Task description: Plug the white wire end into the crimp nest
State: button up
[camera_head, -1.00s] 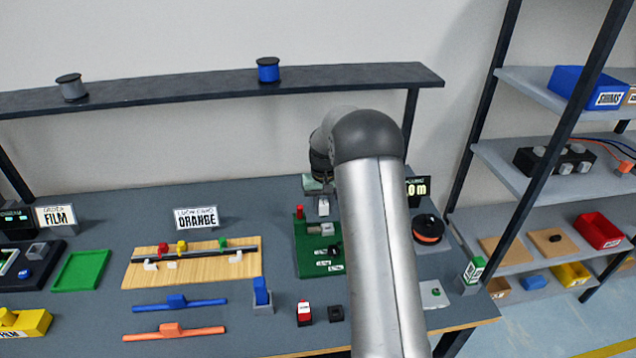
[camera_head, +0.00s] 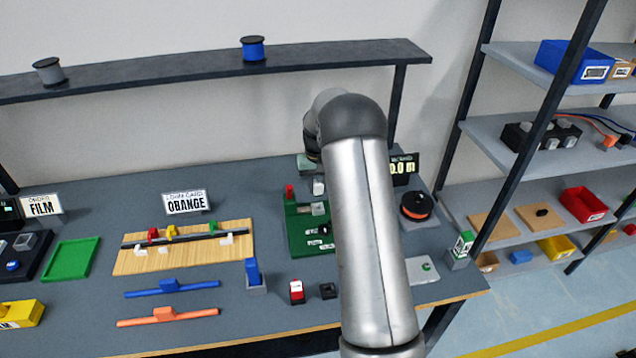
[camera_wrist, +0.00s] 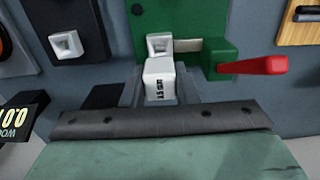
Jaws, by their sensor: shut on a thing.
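The white wire end (camera_wrist: 159,82) is a small white block with a dark printed label, held upright between the grey fingers of my gripper (camera_wrist: 159,92) in the wrist view. It also shows in the head view (camera_head: 319,187), at the far end of the green crimp board (camera_head: 297,232). Directly beyond the wire end is a white socket with a square funnel opening, which looks like the crimp nest (camera_wrist: 159,44), on the green board (camera_wrist: 207,18). The two look very close or touching; I cannot tell whether the end is inside. In the head view my arm hides part of the board.
A red lever (camera_wrist: 252,66) on a green block sticks out beside the nest. A white funnel piece (camera_wrist: 66,45) sits on a dark plate to the left. A meter display (camera_head: 403,167) and an orange spool (camera_head: 416,205) stand right of my arm.

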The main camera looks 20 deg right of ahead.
aim_at(318, 192)
jog(key=shift+f+b, duration=0.85)
jog(key=shift+f, duration=0.85)
jog(key=shift+f+b, duration=1.2)
jog(key=shift+f, duration=0.1)
dwell(0.7)
jog(key=o, duration=1.1)
jog(key=shift+c, duration=0.2)
notch_tip(318, 192, up, 17)
jog(key=b, duration=0.1)
jog(key=shift+r+b, duration=0.2)
jog(key=shift+b, duration=0.15)
